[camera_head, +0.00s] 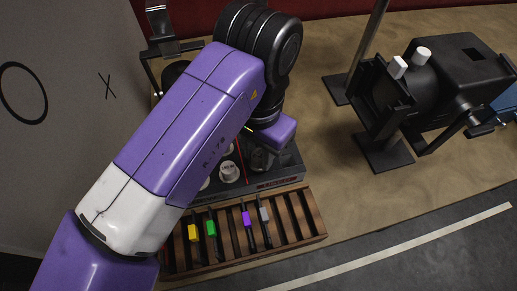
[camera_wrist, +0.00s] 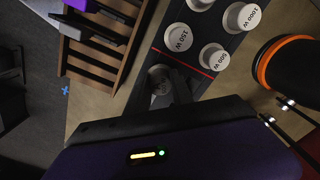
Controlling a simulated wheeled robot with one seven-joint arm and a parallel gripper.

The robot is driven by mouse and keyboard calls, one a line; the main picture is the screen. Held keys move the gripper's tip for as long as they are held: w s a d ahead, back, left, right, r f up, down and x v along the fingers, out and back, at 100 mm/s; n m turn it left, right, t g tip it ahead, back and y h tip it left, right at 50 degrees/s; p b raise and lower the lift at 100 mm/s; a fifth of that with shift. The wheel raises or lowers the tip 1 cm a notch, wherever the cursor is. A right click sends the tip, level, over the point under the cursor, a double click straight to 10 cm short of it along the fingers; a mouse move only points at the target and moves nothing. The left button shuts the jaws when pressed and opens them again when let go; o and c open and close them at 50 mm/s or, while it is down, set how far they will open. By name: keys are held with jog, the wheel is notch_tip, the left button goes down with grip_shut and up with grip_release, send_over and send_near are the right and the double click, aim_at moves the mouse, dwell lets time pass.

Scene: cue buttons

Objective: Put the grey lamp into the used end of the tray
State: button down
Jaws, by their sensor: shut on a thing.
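The dark tray (camera_wrist: 228,45) has a red line across it, and white lamps marked with wattages, such as 150 W (camera_wrist: 178,38), stand on one side. On the other side of the line my gripper (camera_wrist: 172,90) points down at the tray, shut on a grey lamp (camera_wrist: 158,76) whose round end shows partly past the fingers. In the head view my gripper (camera_head: 264,152) is over the right part of the tray (camera_head: 285,172). Whether the lamp touches the tray floor I cannot tell. The lettering on the tray's front edge is too small to read.
A slatted wooden rack (camera_head: 290,232) with yellow (camera_head: 192,232), green (camera_head: 211,228), purple (camera_head: 246,219) and grey (camera_head: 264,214) tabs lies in front of the tray. A black lamp housing (camera_head: 405,95) stands on the right. Bare tabletop (camera_head: 330,170) lies between.

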jog(key=shift+f+b, duration=0.45)
jog(key=shift+f, duration=0.55)
jog(key=c, duration=1)
grip_release()
jog(key=shift+c, duration=0.2)
jog(key=shift+r, duration=3.9)
